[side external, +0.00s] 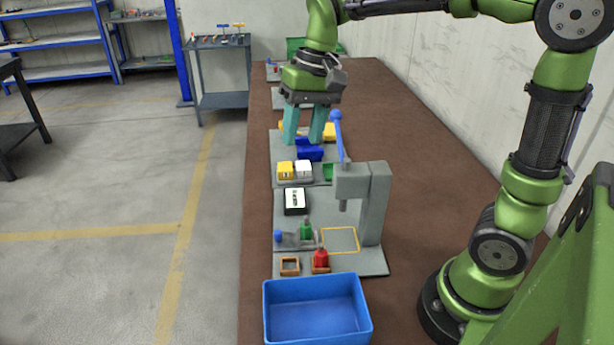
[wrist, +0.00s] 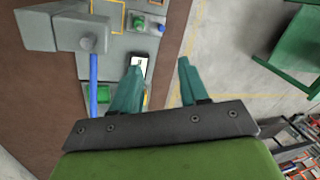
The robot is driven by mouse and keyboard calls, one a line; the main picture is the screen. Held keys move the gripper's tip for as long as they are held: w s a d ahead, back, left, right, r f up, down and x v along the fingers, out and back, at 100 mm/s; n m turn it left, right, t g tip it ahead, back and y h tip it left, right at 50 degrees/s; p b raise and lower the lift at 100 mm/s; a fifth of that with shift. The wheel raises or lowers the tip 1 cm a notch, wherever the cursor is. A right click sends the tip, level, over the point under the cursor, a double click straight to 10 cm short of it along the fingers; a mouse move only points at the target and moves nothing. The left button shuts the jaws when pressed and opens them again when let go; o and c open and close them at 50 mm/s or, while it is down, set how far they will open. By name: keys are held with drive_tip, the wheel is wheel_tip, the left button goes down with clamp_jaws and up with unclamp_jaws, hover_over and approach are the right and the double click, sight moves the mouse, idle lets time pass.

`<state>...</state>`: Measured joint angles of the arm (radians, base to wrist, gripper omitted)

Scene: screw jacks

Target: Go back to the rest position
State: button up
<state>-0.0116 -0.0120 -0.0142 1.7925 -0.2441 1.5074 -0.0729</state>
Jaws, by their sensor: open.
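My gripper (side external: 303,138) is above the far part of the bench, over the area of the blue blocks. Its two teal fingers are apart and nothing shows between them. In the wrist view the fingers (wrist: 155,85) are also spread and empty. A blue block (side external: 310,151) sits just under and beside the fingers in the side view; I cannot tell how far below. Yellow pieces (side external: 329,131) lie partly hidden behind the fingers.
A grey press (side external: 372,200) with a blue lever (side external: 338,135) stands nearer the camera than my gripper. The bench's right strip (side external: 430,185) is bare.

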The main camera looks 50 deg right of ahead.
drive_tip(key=s+f+t, duration=0.2)
drive_tip(key=s+t, duration=0.4)
drive_tip(key=s, duration=0.5)
drive_tip(key=shift+s+d+n, duration=0.15)
drive_tip(key=shift+s+n, duration=0.2)
drive_tip(key=shift+n, duration=0.05)
